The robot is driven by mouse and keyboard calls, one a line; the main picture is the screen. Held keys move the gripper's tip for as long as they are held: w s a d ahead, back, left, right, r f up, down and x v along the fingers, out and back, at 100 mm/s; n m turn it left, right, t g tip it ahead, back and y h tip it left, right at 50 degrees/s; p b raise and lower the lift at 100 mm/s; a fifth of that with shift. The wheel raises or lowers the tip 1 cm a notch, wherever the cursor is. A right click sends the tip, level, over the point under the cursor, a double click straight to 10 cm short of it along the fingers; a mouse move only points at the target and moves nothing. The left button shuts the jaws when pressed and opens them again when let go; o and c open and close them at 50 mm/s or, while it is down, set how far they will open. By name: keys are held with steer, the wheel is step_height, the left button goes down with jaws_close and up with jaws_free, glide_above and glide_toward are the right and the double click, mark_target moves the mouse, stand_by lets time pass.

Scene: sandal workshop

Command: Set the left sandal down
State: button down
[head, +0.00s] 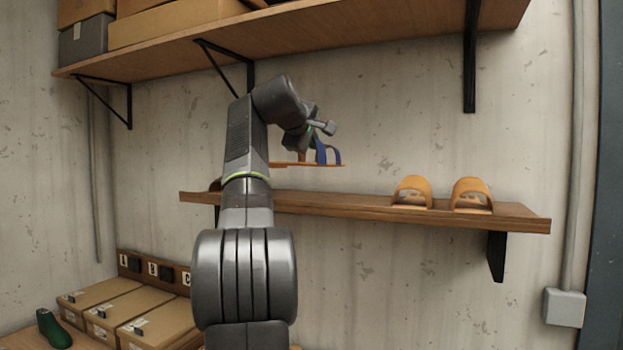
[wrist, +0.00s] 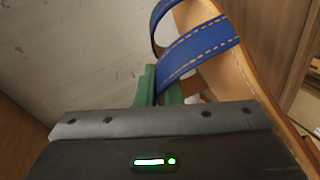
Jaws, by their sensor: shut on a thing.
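A sandal with blue straps and a tan sole (head: 332,156) is held in my gripper (head: 317,132), above the middle of the wooden wall shelf (head: 340,204), with a gap below its sole in the head view. In the wrist view, the blue strap with pale stitching (wrist: 200,53) crosses the tan sole. The green fingers (wrist: 165,88) are shut at the strap's near edge; their exact contact is partly hidden by the gripper body.
A pair of tan-orange sandals (head: 471,193) stands on the shelf's right part. A brown thing at the shelf's left is mostly hidden by my arm. An upper shelf (head: 330,35) bears boxes. Lettered boxes (head: 105,294) and a green foot form (head: 52,329) sit at lower left.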

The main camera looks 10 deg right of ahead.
steer(key=shift+f+b, duration=1.2)
steer(key=shift+f, duration=2.75)
steer(key=shift+f, duration=0.2)
steer(key=c, duration=1.6)
jaws_free()
steer(key=shift+o, duration=0.2)
